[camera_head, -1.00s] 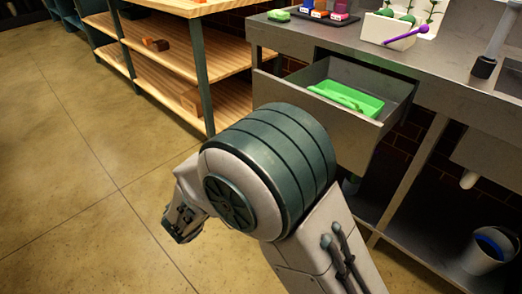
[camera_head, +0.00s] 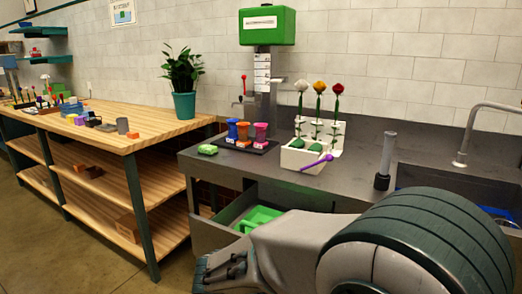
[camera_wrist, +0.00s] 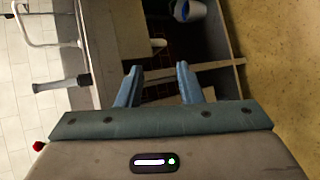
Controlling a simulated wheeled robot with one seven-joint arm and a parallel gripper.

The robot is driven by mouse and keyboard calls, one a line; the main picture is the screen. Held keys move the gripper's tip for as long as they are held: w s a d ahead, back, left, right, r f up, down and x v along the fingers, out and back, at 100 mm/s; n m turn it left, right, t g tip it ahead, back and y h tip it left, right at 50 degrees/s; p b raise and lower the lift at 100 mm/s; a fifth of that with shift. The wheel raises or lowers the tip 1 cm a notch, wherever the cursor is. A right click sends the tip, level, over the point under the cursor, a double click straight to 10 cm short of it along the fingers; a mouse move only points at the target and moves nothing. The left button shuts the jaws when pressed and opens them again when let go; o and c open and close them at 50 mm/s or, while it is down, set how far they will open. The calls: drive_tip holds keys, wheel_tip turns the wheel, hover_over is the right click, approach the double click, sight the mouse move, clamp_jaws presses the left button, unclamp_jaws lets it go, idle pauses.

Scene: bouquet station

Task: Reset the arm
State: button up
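My arm crosses the lower right of the head view, with its end low and in front of the open drawer. My gripper (camera_wrist: 158,83) shows in the wrist view with its two blue-grey fingers apart and nothing between them. Beyond the fingers is the dark space under the counter. In the head view the fingertips are not clear. The drawer (camera_head: 203,238) is pulled out and holds a green tray (camera_head: 259,217); my arm hides part of both.
The grey counter (camera_head: 215,168) carries a white flower holder (camera_head: 300,158), coloured cups (camera_head: 243,131), a green item (camera_head: 208,149) and a grey cylinder (camera_head: 388,155). A wooden table (camera_head: 110,135) stands left. A bucket (camera_wrist: 187,10) is under the counter. Floor (camera_wrist: 285,90) is open beside it.

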drive_tip(key=s+d+r+m+y+p, duration=0.3)
drive_tip(key=s+r+y+p, duration=0.2)
drive_tip(key=r+p, duration=0.3)
drive_tip(key=s+d+r+m+g+y+p, duration=0.1)
drive_tip(key=s+d+r+m+y+p, duration=0.2)
drive_tip(key=r+y+p, duration=0.3)
wheel_tip(320, 180, up, 3)
drive_tip(key=shift+s+r+m+y+p, duration=0.15)
drive_tip(key=shift+s+m+y+p, duration=0.15)
drive_tip(key=shift+s+p, duration=0.55)
